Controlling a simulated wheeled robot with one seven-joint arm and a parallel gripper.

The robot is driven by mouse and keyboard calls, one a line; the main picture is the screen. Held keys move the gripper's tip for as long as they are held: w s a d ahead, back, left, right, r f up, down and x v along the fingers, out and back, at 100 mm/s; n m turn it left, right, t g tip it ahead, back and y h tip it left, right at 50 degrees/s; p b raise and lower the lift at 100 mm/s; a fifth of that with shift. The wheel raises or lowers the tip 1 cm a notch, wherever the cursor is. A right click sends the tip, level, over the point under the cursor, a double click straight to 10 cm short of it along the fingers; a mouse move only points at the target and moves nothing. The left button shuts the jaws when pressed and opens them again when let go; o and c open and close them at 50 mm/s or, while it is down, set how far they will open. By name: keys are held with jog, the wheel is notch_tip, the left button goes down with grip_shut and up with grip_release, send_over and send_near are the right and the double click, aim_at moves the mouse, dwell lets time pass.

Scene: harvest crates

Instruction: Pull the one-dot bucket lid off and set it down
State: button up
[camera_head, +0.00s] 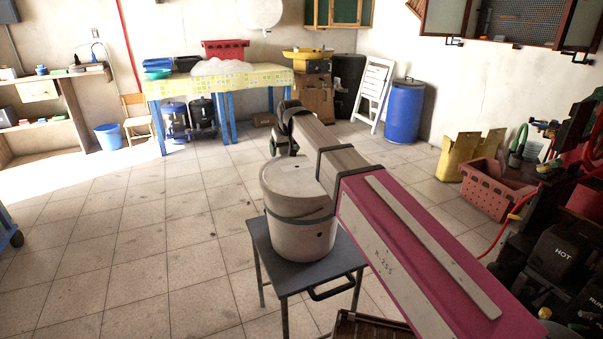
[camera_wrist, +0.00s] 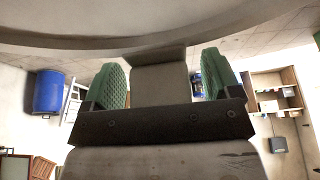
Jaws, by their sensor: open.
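A pale round bucket (camera_head: 300,232) stands upright on a small grey table, with a dark band around its upper part and a small dark dot low on its side. Its pale lid (camera_head: 287,178) sits on top. My gripper (camera_head: 284,146) is at the lid's far edge, partly hidden by my arm. In the wrist view my gripper (camera_wrist: 160,78) is open, with a green pad on each side. The lid's pale curved edge (camera_wrist: 60,35) fills the top of that view. A pale tab-like piece lies between the pads; contact is unclear.
The small grey table (camera_head: 325,268) has a black handle at its front. A blue barrel (camera_head: 404,110) and a cloth-covered table (camera_head: 215,82) stand behind. A red crate (camera_head: 490,188) and dark equipment crowd the right. The tiled floor at left is mostly clear.

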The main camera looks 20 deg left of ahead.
jog(key=c, duration=1.4)
jog(key=shift+r, duration=0.35)
jog(key=shift+c, duration=0.5)
jog(key=shift+r, duration=4.1)
